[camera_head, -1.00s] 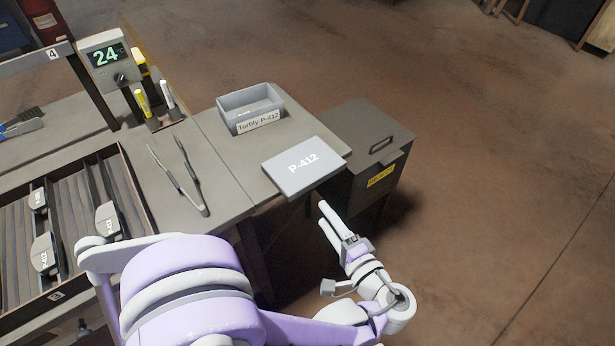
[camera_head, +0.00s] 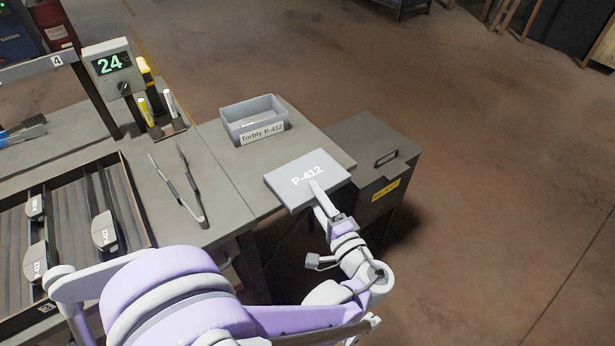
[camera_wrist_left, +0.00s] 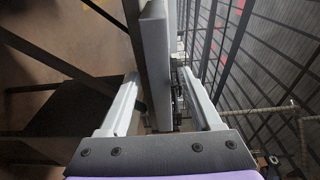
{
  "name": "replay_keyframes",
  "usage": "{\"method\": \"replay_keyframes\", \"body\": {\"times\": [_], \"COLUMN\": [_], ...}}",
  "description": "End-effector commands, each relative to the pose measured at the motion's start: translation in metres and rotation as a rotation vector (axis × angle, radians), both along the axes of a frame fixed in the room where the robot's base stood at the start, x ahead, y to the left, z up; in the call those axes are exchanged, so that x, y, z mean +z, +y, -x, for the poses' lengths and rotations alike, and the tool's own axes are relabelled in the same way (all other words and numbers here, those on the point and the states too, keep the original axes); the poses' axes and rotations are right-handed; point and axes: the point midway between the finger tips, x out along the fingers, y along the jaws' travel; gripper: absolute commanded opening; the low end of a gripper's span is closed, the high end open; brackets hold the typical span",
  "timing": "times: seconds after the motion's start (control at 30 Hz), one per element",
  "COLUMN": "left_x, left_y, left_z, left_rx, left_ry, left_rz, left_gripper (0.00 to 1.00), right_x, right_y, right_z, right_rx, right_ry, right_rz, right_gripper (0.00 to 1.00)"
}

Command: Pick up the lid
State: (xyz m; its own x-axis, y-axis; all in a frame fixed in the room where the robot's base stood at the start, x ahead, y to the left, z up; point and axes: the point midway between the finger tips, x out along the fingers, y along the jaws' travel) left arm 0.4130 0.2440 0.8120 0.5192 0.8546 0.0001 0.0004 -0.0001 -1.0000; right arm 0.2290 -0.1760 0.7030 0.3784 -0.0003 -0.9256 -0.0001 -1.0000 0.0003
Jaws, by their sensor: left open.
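The lid is a flat grey rectangle marked P-412 (camera_head: 290,183). It lies at the front right edge of the table, with its near side jutting past the edge. My left gripper (camera_head: 318,195) is at this near side, with one finger over the top face. The other finger is mostly hidden by the lid. In the left wrist view the lid (camera_wrist_left: 155,50) shows edge-on between the two spread fingers of the left gripper (camera_wrist_left: 160,76), with gaps on both sides. The right gripper is not in view.
A dark box with a handle (camera_head: 375,140) stands right of the table. Tongs-like tool (camera_head: 183,190) and a tray of brake shoes (camera_head: 72,205) lie to the left. The floor at right is clear.

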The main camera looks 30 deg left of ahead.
Motion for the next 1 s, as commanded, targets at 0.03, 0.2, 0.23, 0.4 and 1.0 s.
{"method": "replay_keyframes", "body": {"times": [0.03,0.2,0.23,0.4,1.0], "left_x": [-0.0001,0.0002,0.0002,0.0001,0.0020], "left_y": [0.0025,0.0029,0.0029,0.0028,0.0027], "left_z": [-0.0012,-0.0019,-0.0019,-0.0018,-0.0017], "left_rx": [0.001,-0.001,-0.001,-0.001,-0.001], "left_ry": [0.000,0.000,0.000,0.000,0.001], "left_rz": [0.000,0.000,0.000,0.000,0.001], "left_gripper": [0.65,0.65,0.65,0.40,0.00], "right_x": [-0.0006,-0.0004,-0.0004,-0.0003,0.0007], "right_y": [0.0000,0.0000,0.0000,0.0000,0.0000], "right_z": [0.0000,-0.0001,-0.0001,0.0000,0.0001], "right_rx": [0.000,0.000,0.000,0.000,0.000], "right_ry": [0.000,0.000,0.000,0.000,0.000], "right_rz": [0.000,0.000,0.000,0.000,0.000], "right_gripper": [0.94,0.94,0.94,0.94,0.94]}}
